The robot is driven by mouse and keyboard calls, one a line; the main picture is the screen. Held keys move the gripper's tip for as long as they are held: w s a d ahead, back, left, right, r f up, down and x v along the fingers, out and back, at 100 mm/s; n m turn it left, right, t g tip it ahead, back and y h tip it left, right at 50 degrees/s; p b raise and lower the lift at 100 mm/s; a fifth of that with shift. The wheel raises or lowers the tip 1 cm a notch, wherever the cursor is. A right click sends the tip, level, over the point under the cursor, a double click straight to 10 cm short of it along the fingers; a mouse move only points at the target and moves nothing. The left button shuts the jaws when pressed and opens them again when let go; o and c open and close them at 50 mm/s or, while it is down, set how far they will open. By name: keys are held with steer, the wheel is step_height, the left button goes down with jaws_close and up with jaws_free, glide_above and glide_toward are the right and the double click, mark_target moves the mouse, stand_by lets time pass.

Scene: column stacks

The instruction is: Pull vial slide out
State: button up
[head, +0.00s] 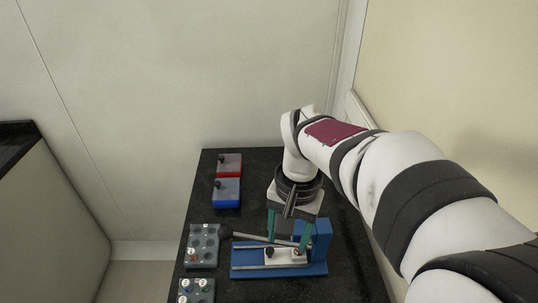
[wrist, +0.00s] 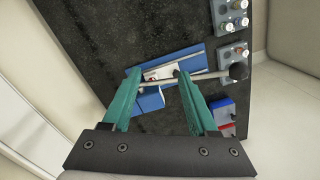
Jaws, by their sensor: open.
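The vial slide appears to be the small white block (head: 284,259) with a black knob and a red mark, sitting on the blue fixture (head: 245,272). It shows partly in the wrist view (wrist: 154,75), between the fingertips. A grey rod with a dark ball end (head: 225,232) runs across the fixture; the ball also shows in the wrist view (wrist: 238,71). My gripper (head: 288,244) has teal fingers, open and pointing down over the fixture, with nothing held. In the wrist view, my gripper (wrist: 157,79) spans the slide area; I cannot tell whether the fingers touch anything.
A blue upright block (head: 321,240) stands at the fixture's right end. Grey racks with vials (head: 203,247) (head: 197,291) lie to the left. A red box (head: 229,166) and a blue box (head: 227,193) with black knobs sit farther back on the dark table (head: 345,275).

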glide_above(270, 249)
step_height(270, 249, down, 5)
steer(key=shift+h, duration=0.3)
step_height(270, 249, down, 15)
steer(key=shift+f, duration=0.1)
jaws_close()
stand_by(0.8)
